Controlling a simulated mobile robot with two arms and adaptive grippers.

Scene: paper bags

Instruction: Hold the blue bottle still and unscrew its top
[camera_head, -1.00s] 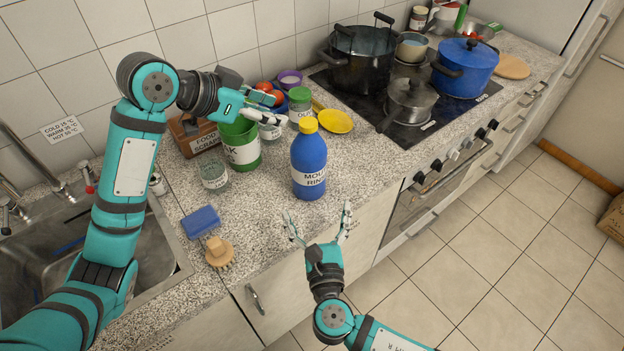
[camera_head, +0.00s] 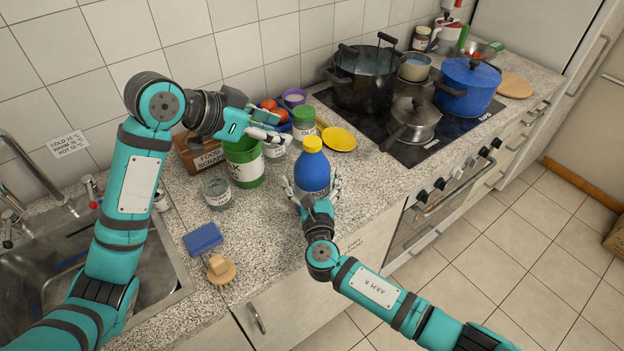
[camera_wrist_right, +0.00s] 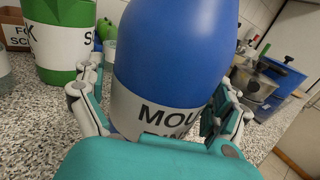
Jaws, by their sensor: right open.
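The blue bottle (camera_head: 312,173) with a yellow top (camera_head: 312,144) stands upright on the counter near its front edge. It fills the middle of the right wrist view (camera_wrist_right: 175,60), its white label partly showing; its top is out of that frame. My right gripper (camera_head: 312,190) is open, with one finger on each side of the bottle's lower part. Whether the fingers touch it I cannot tell. My left gripper (camera_head: 274,136) is above the green can, behind and left of the bottle, apart from the top. Whether its fingers are open is unclear.
A green can (camera_head: 244,163), a glass (camera_head: 217,192) and a green-lidded jar (camera_head: 304,122) stand close behind and left of the bottle. A yellow dish (camera_head: 338,138) lies behind it. A blue sponge (camera_head: 203,239) and brush (camera_head: 221,269) lie front left. The stove is right.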

